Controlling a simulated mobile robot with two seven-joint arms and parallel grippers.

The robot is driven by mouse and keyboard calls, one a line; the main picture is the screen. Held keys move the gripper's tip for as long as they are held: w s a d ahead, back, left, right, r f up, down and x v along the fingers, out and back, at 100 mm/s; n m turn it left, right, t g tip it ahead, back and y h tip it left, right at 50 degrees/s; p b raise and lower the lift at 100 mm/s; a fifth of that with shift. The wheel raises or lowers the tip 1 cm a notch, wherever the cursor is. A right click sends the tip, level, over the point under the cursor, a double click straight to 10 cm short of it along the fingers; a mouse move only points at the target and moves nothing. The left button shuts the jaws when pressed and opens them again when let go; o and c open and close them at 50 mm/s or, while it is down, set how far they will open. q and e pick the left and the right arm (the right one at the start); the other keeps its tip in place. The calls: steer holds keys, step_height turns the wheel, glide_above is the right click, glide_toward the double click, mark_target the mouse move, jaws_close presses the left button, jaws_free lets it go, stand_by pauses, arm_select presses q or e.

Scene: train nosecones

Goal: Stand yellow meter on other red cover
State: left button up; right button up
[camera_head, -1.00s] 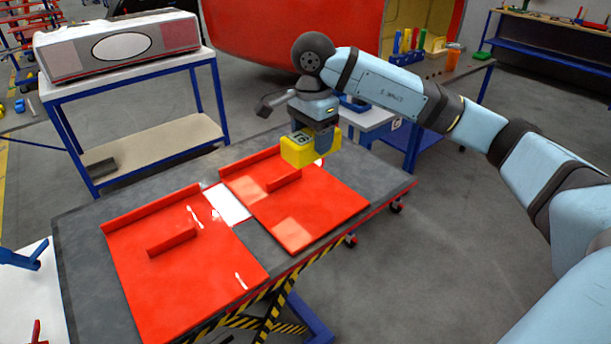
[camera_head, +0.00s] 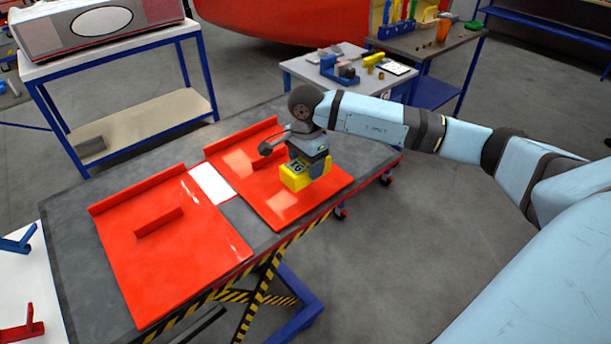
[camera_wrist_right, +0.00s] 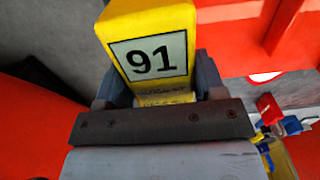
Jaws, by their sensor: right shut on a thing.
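The yellow meter (camera_head: 295,176) is held in my right gripper (camera_head: 318,166), over the right red cover (camera_head: 275,205). In the right wrist view the meter (camera_wrist_right: 150,55) shows a "91" display between the fingers of my right gripper (camera_wrist_right: 155,92). I cannot tell whether the meter touches the cover. The left red cover (camera_head: 180,265) lies flat on the same grey table, with a raised edge and a short upright rib. My left gripper is not in view.
The grey lift table (camera_head: 75,255) bears both covers, with a white sheet (camera_head: 211,184) between them. A blue-framed bench (camera_head: 130,125) stands at the back left. A small table with a blue vise (camera_head: 338,70) is behind my right arm.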

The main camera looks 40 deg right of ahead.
step_height(320, 180, down, 5)
steer(key=shift+f+p, duration=0.15)
steer(key=shift+p, duration=0.2)
steer(key=shift+f, duration=0.1)
steer(key=shift+f, duration=0.15)
steer(key=o, duration=1.2)
steer(key=shift+o, duration=0.2)
steer(key=shift+r, duration=0.2)
step_height(320, 180, up, 12)
steer(key=shift+b, duration=1.15)
